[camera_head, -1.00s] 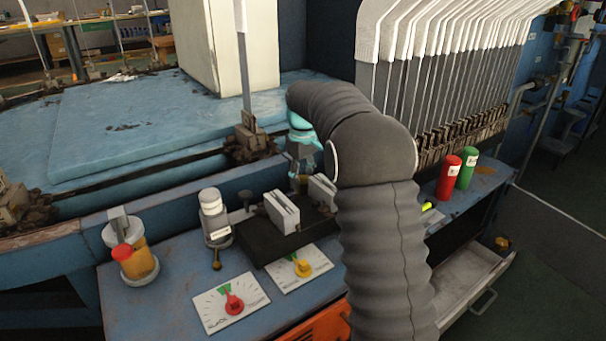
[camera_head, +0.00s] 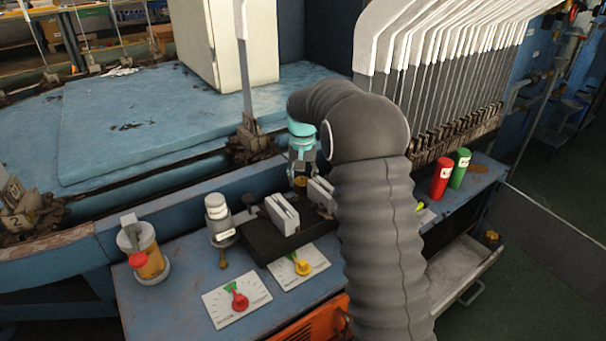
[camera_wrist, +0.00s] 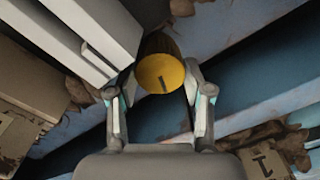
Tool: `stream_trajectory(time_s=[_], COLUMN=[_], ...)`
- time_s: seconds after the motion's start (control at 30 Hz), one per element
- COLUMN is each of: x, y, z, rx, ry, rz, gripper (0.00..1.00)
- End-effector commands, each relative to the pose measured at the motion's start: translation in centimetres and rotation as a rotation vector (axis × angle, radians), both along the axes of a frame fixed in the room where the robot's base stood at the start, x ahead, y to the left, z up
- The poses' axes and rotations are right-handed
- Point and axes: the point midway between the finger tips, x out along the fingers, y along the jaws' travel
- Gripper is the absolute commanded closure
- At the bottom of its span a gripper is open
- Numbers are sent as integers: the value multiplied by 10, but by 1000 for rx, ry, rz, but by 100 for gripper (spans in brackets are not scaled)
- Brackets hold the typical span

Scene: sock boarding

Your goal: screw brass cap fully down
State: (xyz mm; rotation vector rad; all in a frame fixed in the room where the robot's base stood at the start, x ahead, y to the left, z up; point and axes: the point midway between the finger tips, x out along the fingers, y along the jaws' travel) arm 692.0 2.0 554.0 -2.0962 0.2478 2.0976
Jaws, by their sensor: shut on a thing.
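The brass cap (camera_wrist: 162,73) is a round yellow piece with a dark slot mark on its face, between my two fingers in the wrist view. My gripper (camera_wrist: 160,92) is shut on it. In the head view my gripper (camera_head: 301,172) points down behind the pale grey jaw blocks of a dark fixture (camera_head: 262,242). A bit of the cap (camera_head: 300,182) shows below the fingers. What lies under the cap, and any thread, is hidden.
Pale jaw blocks (camera_head: 283,214) stand close by my fingers. Left are a grey-capped bottle (camera_head: 217,212) and an amber jar (camera_head: 151,264). In front are a red-knob dial (camera_head: 237,300) and a yellow-knob dial (camera_head: 301,266). Red (camera_head: 441,178) and green (camera_head: 460,168) cylinders stand right.

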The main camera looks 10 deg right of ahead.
Motion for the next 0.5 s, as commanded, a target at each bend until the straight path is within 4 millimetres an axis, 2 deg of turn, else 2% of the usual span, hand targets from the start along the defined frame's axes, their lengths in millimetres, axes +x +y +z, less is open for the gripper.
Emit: stream_trajectory(time_s=[0.2,0.5], x=[1,1], y=[-1,0], z=[1,0], rx=[-1,0], ry=[-2,-3], rz=[-91,-135], gripper=[85,85])
